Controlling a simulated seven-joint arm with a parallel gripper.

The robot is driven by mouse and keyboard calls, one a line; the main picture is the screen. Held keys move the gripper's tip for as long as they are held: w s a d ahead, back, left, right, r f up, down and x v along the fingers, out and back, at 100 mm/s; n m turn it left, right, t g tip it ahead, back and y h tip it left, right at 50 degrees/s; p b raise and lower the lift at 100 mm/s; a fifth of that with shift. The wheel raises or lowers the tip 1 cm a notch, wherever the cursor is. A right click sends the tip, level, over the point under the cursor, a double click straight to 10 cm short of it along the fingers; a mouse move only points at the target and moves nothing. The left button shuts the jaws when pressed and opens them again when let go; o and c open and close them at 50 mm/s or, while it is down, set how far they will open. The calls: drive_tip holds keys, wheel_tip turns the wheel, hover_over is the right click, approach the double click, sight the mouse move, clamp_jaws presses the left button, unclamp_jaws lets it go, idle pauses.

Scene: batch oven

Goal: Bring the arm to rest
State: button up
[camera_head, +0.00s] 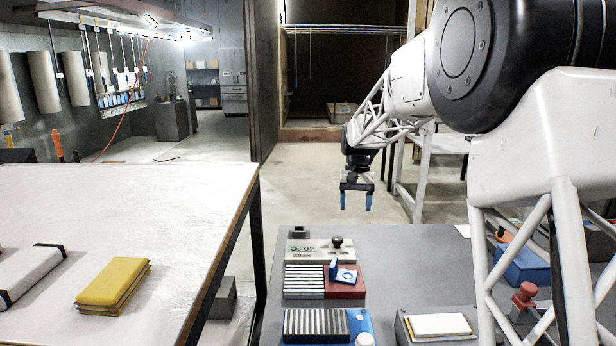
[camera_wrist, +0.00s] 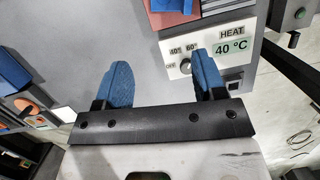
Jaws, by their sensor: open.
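My gripper (camera_head: 356,201) hangs in the air above the far edge of the grey table, its blue fingers pointing down. Its two fingers are apart with nothing between them; the wrist view shows the same gap (camera_wrist: 163,78). Below it lies the heat panel (camera_head: 318,251), a light plate with a dark knob.
The grey table (camera_head: 405,262) carries a red block (camera_head: 346,288), a ribbed block (camera_head: 316,325), a white pad (camera_head: 438,325), a blue box (camera_head: 522,266) and a red knob (camera_head: 525,293). A pale table (camera_head: 190,200) at left holds a yellow stack (camera_head: 113,284). Open floor lies beyond.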

drive_tip(key=s+d+r+t, duration=0.1)
drive_tip(key=s+d+r, duration=0.15)
drive_tip(key=s, duration=0.95)
drive_tip(key=s+d+r+t, duration=0.1)
drive_tip(key=s+r+t, duration=0.15)
drive_tip(key=s, duration=1.05)
drive_tip(key=s+f+t, duration=0.1)
drive_tip(key=s+f, duration=0.2)
drive_tip(key=s, duration=0.9)
drive_tip(key=s+d+f+n, duration=0.1)
drive_tip(key=s+f, duration=0.2)
drive_tip(key=s, duration=0.9)
drive_tip(key=shift+s+d+f+t+h, duration=0.25)
drive_tip(key=shift+f+t+h, duration=0.05)
drive_tip(key=shift+f+t, duration=0.05)
